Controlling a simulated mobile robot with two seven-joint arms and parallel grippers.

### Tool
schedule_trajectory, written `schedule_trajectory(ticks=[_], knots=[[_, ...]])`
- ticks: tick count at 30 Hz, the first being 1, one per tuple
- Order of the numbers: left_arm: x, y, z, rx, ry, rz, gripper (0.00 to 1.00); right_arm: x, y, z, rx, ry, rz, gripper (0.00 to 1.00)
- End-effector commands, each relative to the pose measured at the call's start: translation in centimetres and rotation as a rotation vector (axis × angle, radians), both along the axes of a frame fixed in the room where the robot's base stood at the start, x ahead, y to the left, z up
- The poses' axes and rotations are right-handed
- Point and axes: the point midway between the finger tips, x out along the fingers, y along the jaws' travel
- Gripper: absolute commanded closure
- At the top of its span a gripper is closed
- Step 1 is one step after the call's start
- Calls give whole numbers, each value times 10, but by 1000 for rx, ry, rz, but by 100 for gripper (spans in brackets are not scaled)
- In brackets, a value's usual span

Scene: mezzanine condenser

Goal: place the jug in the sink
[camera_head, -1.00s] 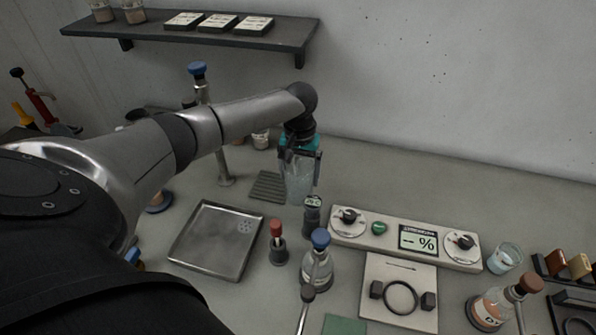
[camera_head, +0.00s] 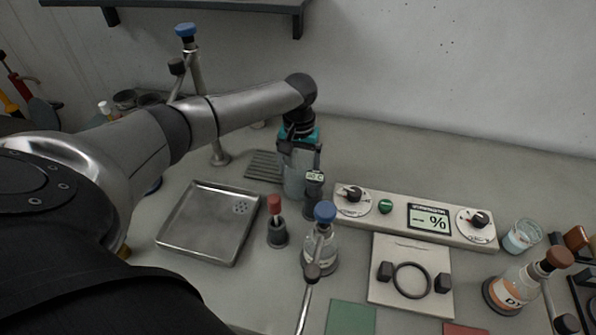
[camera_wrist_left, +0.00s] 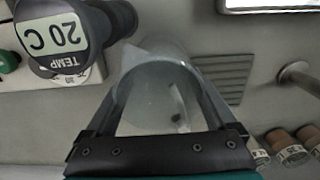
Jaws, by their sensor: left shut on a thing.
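The jug (camera_head: 293,183) is a clear glass vessel held upright under my left gripper (camera_head: 299,150). The left gripper is shut on it; in the left wrist view the jug (camera_wrist_left: 160,92) fills the space between the fingers. I cannot tell whether its base touches the counter. The sink (camera_head: 208,225) is a shallow square metal basin with a drain at its upper right, to the left of and nearer than the jug. It looks empty. Only an edge of the sink (camera_wrist_left: 270,4) shows in the left wrist view. My right gripper is not in view.
A thermometer reading 20 C (camera_head: 314,181) stands close beside the jug. A red-capped holder (camera_head: 277,225) and a blue-capped bottle (camera_head: 321,245) stand right of the sink. A ribbed drain mat (camera_head: 264,166) lies behind it, near a tall blue-topped tap (camera_head: 192,75).

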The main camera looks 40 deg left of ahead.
Motion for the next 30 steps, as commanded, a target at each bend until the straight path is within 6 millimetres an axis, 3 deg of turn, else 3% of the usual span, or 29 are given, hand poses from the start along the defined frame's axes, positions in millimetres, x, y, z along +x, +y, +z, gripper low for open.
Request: schedule_trajectory(ticks=[12,13,15,26,30], knots=[[1,0,-3,0,-1,-1,71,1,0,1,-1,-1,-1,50],[0,0,-3,0,-1,-1,7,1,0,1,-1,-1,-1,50],[0,0,-3,0,-1,-1,0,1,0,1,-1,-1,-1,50],[1,0,1,1,-2,0,0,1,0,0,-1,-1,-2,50],[0,0,7,0,0,0,0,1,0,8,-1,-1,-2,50]])
